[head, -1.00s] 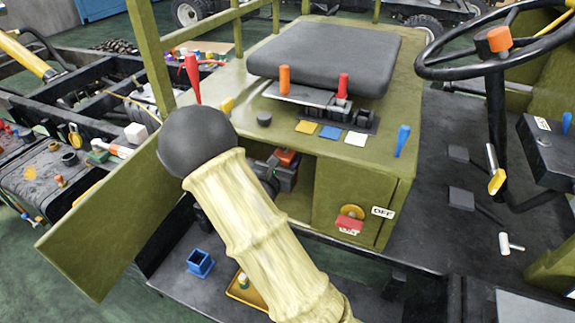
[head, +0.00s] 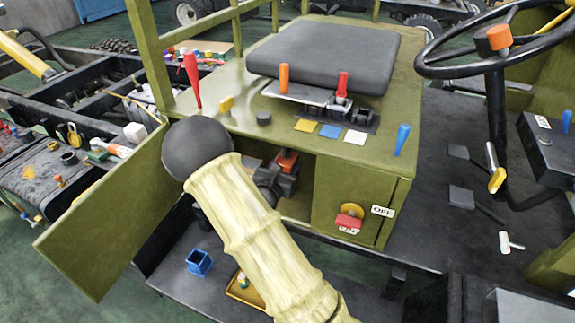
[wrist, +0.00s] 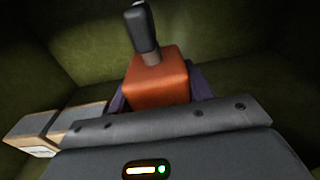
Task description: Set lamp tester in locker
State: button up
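The lamp tester, an orange block with a short stem and dark tip (wrist: 160,80), is between my gripper's purplish fingers (wrist: 160,97) in the wrist view. The fingers press close on both sides. In the head view, the orange block (head: 287,161) shows just above my dark gripper (head: 275,182), inside the opening of the olive locker (head: 322,195) under the seat. My pale arm hides part of the opening. The locker's left door (head: 100,220) stands open. Green walls (wrist: 250,50) surround the tester in the wrist view. The tester's underside is hidden.
A box with grey tops and wooden edges (wrist: 60,120) sits at left inside the locker. A blue holder (head: 199,262) and yellow tray (head: 245,292) lie below. A black seat (head: 325,60) is above.

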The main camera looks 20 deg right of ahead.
jog(key=o, duration=0.4)
jog(key=shift+s, duration=0.1)
jog(key=shift+o, duration=0.2)
jog(key=shift+d, duration=0.1)
jog(key=shift+r, duration=0.25)
jog(key=v, duration=1.2)
